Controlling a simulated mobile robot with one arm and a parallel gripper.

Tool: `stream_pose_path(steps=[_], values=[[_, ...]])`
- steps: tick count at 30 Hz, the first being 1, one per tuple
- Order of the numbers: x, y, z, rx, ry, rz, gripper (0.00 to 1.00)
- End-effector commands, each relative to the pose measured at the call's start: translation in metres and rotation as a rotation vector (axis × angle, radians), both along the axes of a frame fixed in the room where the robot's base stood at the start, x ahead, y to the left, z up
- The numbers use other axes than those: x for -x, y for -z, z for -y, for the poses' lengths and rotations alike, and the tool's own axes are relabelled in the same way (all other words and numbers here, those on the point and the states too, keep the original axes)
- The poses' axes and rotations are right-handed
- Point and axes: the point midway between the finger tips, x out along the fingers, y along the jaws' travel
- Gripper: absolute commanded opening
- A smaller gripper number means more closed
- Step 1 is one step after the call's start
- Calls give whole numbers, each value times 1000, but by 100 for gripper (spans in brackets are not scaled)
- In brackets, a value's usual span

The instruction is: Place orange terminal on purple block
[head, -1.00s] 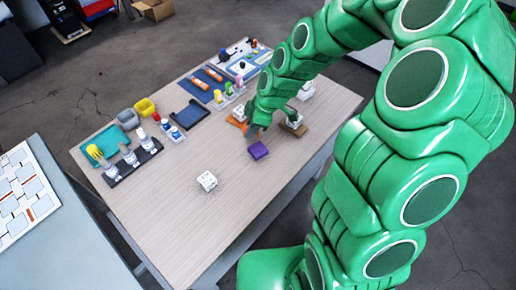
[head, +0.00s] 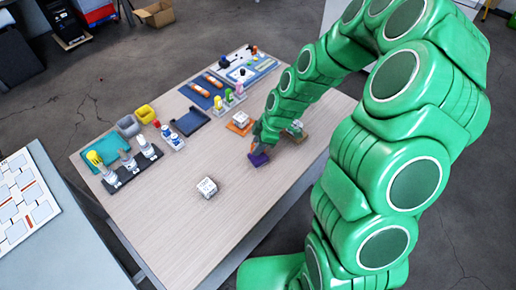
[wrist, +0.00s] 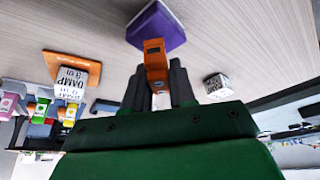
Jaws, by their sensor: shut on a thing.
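The purple block (head: 259,160) lies on the wooden table, partly hidden by my gripper in the head view. It also shows at the top of the wrist view (wrist: 158,22). My gripper (head: 257,142) is directly at the block. In the wrist view my gripper (wrist: 158,76) is shut on the orange terminal (wrist: 154,58), between its two dark fingers. The terminal's far end overlaps the block's near edge in that view. I cannot tell whether they touch.
A white cube (head: 207,187) stands on open table to the left. An orange pad (wrist: 85,69) bearing a labelled white cube (wrist: 71,84) is close beside the gripper. A brown block (head: 296,136) sits right.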

Motion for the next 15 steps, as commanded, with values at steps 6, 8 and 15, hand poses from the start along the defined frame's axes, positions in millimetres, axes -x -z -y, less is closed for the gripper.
stream_pose_path(steps=[6, 8, 15], values=[[1, 21, 0, 0, 1, -4, 0], [1, 22, 0, 0, 0, -2, 0], [0, 22, 0, 0, 1, -1, 0]])
